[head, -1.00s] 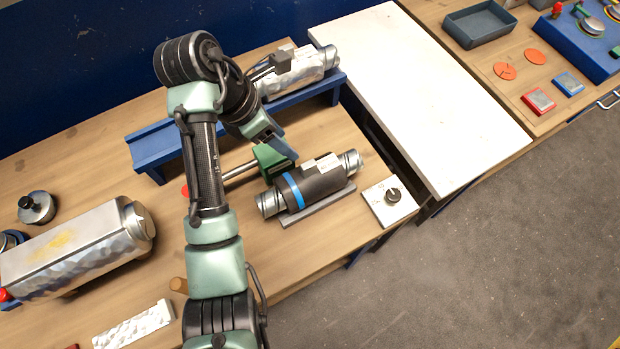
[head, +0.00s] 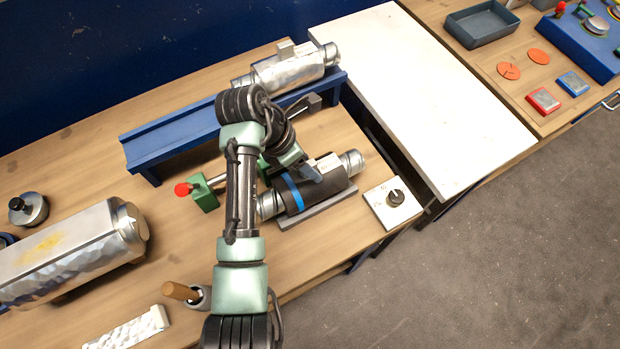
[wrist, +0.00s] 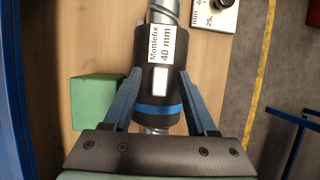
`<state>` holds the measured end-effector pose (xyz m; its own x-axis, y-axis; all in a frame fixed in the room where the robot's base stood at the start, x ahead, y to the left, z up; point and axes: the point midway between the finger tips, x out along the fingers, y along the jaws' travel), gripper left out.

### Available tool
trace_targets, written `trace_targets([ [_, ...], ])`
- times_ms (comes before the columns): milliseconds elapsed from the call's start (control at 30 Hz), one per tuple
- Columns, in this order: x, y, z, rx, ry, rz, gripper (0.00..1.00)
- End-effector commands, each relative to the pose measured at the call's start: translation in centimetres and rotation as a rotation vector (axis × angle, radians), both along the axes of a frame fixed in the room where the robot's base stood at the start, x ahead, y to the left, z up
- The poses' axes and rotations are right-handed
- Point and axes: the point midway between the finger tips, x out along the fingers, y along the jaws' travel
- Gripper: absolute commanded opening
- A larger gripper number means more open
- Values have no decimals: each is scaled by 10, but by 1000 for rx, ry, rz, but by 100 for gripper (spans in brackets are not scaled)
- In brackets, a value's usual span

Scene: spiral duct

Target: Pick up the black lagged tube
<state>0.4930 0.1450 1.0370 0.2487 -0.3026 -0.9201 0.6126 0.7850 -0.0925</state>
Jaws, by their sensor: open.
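The black lagged tube (head: 328,182) lies on a grey cradle on the wooden bench, with silver ends and a blue band. In the wrist view the tube (wrist: 148,85) shows a white label reading "40 mm" and a pale block on its top. My gripper (wrist: 165,80) is open, with its blue fingers on either side of the tube near the blue band. I cannot tell how far above the bench the fingertips are. In the head view my arm hides part of the tube's left side, and the gripper is mostly seen from behind.
A silver tube (head: 288,72) lies on a blue raised rail (head: 165,148) behind. A green block with a red-knobbed rod (head: 203,193) stands left of the tube. A white dial plate (head: 391,203) is to its right. A white board (head: 430,100) lies beyond.

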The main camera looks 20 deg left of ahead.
Motion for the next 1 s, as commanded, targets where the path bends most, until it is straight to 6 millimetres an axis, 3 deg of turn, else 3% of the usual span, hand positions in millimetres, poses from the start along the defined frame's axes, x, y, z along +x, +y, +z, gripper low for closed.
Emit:
trace_targets([
  [300, 2, -3, -9, 1, -1, 0, 57],
  [633, 2, -3, -8, 0, 0, 0, 0],
  [1000, 2, -3, -9, 0, 1, 1, 0],
])
